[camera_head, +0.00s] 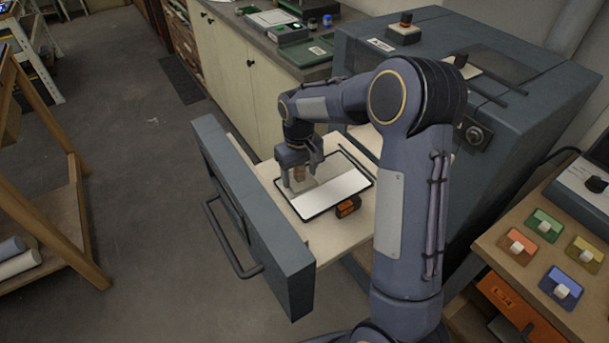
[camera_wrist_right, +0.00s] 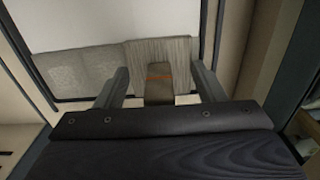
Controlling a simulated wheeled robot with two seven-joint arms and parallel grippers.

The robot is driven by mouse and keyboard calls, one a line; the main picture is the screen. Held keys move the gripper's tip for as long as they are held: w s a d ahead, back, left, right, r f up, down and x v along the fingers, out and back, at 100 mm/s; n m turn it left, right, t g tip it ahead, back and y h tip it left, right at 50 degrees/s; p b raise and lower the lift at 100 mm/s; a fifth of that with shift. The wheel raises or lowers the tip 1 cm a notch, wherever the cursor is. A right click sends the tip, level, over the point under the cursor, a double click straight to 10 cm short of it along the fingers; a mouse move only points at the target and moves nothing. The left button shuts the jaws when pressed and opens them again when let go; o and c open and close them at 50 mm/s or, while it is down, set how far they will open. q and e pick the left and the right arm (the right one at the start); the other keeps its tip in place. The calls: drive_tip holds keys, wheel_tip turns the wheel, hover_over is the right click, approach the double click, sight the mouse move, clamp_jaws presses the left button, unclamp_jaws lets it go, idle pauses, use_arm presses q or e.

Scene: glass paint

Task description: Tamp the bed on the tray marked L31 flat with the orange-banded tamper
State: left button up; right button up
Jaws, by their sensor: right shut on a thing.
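The right gripper (camera_head: 300,167) is shut on the tamper (camera_head: 300,174). In the right wrist view, the gripper's fingers (camera_wrist_right: 160,85) straddle its handle, and a thin orange band (camera_wrist_right: 159,77) shows above a wide grey-brown plate (camera_wrist_right: 145,50). The tamper stands over a black-rimmed tray (camera_head: 310,219). The bed (camera_head: 338,193) is smooth white over much of its area, with grey, textured patches (camera_wrist_right: 75,72) beside the tamper. I cannot tell whether the plate touches the bed. A dark block with an orange face (camera_head: 348,206) is at the tray's near edge; its marking is unreadable. The left gripper is out of view.
The tray lies on the pale board of a pulled-out drawer (camera_head: 252,215) with a tall grey front and handle. The grey cabinet (camera_head: 520,75) stands behind my right arm. Coloured square pieces (camera_head: 545,225) sit on a bench at right. Open floor lies left of the drawer.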

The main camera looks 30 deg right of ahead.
drive_tip(key=shift+f, duration=0.15)
drive_tip(key=shift+f+b, duration=0.6)
drive_tip(key=shift+f, duration=0.05)
drive_tip(key=shift+f, duration=0.3)
idle(1.1)
drive_tip(key=shift+r+p, duration=0.75)
drive_tip(key=shift+r, duration=0.4)
drive_tip(key=shift+w+d+p, duration=0.15)
drive_tip(key=shift+d+p, duration=0.05)
drive_tip(key=shift+d, duration=1.35)
drive_tip(key=shift+w+d+p, duration=0.15)
drive_tip(key=shift+d, duration=1.4)
